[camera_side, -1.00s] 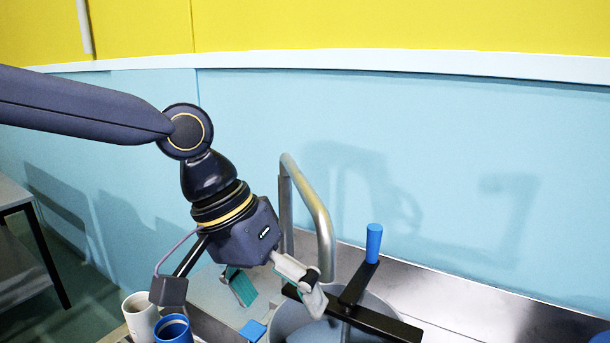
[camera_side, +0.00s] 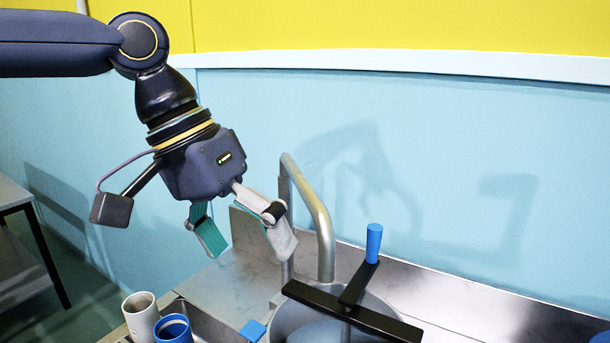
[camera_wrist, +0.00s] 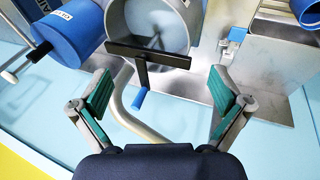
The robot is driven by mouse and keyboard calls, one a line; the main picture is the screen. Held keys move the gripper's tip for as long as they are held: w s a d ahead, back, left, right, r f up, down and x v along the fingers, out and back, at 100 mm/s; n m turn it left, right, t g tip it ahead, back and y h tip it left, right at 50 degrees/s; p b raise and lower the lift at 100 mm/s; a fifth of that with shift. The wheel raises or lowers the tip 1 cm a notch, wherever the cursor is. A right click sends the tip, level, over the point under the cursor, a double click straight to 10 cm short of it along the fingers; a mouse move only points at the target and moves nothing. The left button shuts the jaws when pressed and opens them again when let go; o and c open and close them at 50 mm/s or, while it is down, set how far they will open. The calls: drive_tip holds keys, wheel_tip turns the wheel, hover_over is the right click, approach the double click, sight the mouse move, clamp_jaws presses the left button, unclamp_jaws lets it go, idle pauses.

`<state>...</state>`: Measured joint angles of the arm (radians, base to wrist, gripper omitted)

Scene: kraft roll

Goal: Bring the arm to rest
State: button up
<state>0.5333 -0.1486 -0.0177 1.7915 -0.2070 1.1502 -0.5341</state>
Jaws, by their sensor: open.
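My gripper (camera_side: 245,238) is open and empty. In the side view it hangs in the air above the metal counter, left of the curved grey pipe. Its teal-padded fingers are spread apart and point down and to the right. In the wrist view the gripper (camera_wrist: 160,95) shows its two fingers wide apart, with nothing held between them. The pipe and a blue crank handle (camera_wrist: 140,97) appear beyond the gap between the fingers.
A round grey vessel (camera_side: 288,317) with a black crossbar (camera_side: 368,321) and blue upright handle (camera_side: 373,243) stands at lower right. The curved pipe (camera_side: 322,225) rises beside it. White (camera_side: 140,315) and blue (camera_side: 173,330) cups stand at lower left. The air above the counter is free.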

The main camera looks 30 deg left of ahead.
drive_tip(key=s+a+r+n+t+y, duration=0.1)
drive_tip(key=s+a+n+t, duration=0.15)
drive_tip(key=a, duration=1.05)
drive_tip(key=s+a+f+m+y, duration=0.3)
drive_tip(key=s+a+f, duration=0.2)
drive_tip(key=a+f, duration=0.4)
drive_tip(key=shift+s+f+t, duration=0.2)
drive_tip(key=shift+f+t, duration=0.15)
drive_tip(key=shift+f, duration=0.25)
drive_tip(key=shift+c, duration=0.3)
